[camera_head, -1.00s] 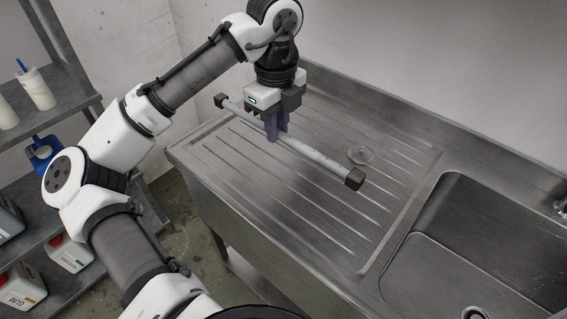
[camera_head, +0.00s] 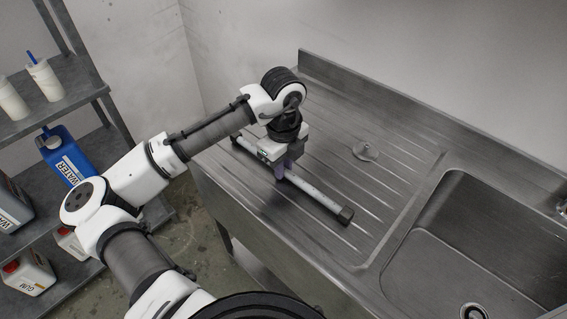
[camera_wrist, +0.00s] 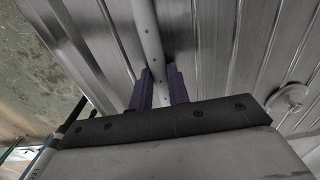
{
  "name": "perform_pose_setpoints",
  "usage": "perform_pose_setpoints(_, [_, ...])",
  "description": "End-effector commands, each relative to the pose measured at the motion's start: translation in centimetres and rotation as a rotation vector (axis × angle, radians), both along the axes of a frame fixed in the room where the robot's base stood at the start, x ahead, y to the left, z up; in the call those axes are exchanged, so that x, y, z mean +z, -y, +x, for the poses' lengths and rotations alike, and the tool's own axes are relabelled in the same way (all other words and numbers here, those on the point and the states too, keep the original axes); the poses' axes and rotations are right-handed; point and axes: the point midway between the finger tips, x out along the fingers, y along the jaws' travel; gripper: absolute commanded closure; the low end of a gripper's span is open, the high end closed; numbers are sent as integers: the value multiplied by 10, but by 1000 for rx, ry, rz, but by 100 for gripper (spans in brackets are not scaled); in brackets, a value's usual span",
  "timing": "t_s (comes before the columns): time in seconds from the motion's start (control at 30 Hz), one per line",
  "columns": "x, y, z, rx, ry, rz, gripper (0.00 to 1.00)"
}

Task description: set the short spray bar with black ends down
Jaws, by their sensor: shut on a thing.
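The short spray bar (camera_head: 318,194) is a thin grey tube with black end caps. It lies level, on or just above the ribbed steel drainboard (camera_head: 250,206); I cannot tell whether it touches. My gripper (camera_head: 284,174) points down and is shut on the bar near its middle. In the wrist view the bar (camera_wrist: 147,35) runs between the two purple fingers of my gripper (camera_wrist: 158,85); small holes show along it. The bar's part under my gripper is hidden.
A small round metal piece (camera_head: 365,151) lies on the drainboard behind the bar; it also shows in the wrist view (camera_wrist: 288,98). The sink basin (camera_head: 475,230) is at the right. A shelf with bottles and a blue water can (camera_head: 68,155) is at the left. The drainboard's front edge is close.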

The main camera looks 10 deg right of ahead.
Motion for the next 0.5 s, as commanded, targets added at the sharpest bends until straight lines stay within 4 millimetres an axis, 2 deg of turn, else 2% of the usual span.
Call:
perform_pose_setpoints(0.17, [-3,0,0,0,-1,-1,100])
perform_pose_setpoints(0.2, [-3,0,0,0,-1,0,79])
perform_pose_setpoints(0.33, [-2,0,0,0,-1,1,62])
perform_pose_setpoints(0.5, [-2,0,0,0,-1,1,61])
